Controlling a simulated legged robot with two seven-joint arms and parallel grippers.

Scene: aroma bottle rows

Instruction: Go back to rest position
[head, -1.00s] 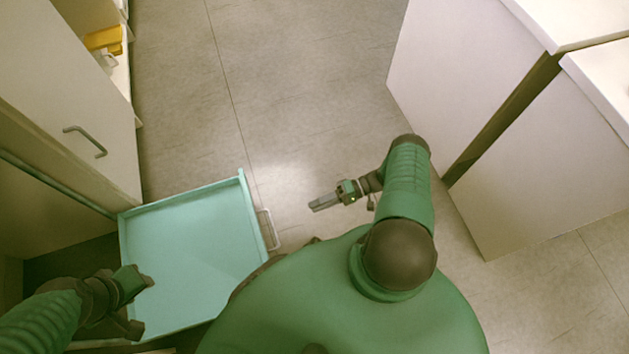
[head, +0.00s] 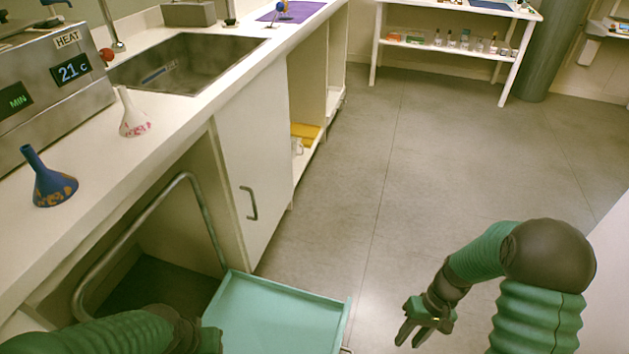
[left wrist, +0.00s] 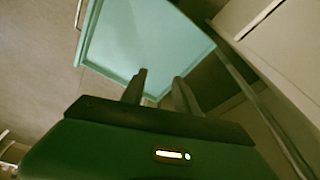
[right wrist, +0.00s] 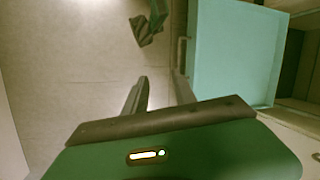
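My right gripper (head: 411,336) is low over the floor at the right of the head view, with its fingers apart and nothing between them. Its fingers also show apart and empty in the right wrist view (right wrist: 160,82). My left arm comes in at the bottom left of the head view, and its gripper is mostly cut off there. In the left wrist view the left gripper (left wrist: 158,80) has its two fingers apart with nothing held, above a teal tray (left wrist: 140,35). The tray also shows at the bottom of the head view (head: 275,315), between the arms.
A shelf table (head: 450,50) stands at the back. The floor (head: 350,170) between is clear.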

